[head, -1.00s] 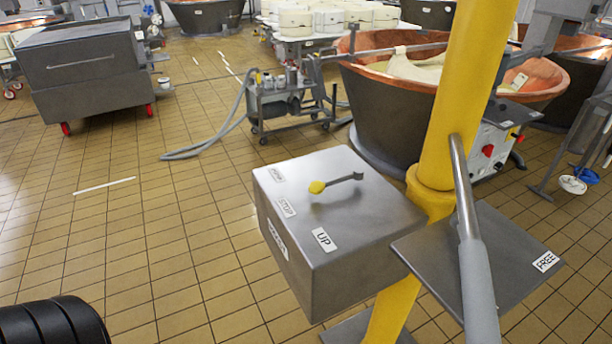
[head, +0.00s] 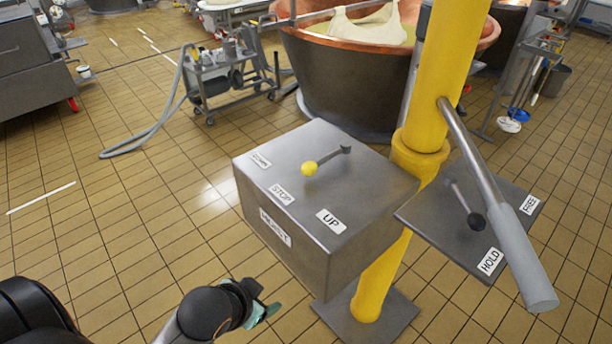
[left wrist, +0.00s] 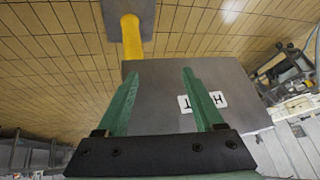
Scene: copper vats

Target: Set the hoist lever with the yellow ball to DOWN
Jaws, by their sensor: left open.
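The hoist lever with the yellow ball (head: 309,168) is on top of a grey metal box (head: 372,190) in the head view. Its arm runs from a pivot at the back of the lid, and the ball points roughly toward the STOP label (head: 281,193). The DOWN label (head: 259,160) is farther back left, and the UP label (head: 331,221) is front right. My left gripper (head: 262,312), with green fingers, is open and empty, low in front of the box. In the left wrist view its fingers (left wrist: 160,75) are apart before the labelled box side (left wrist: 165,85). My right gripper is not visible.
A yellow post (head: 440,80) stands right of the box. Beside it is a plate (head: 440,215) with a black-knobbed lever (head: 476,221), HOLD and FREE labels, and a long grey handle (head: 525,260) over it. A copper vat (head: 340,85) and trolley (head: 215,80) stand behind.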

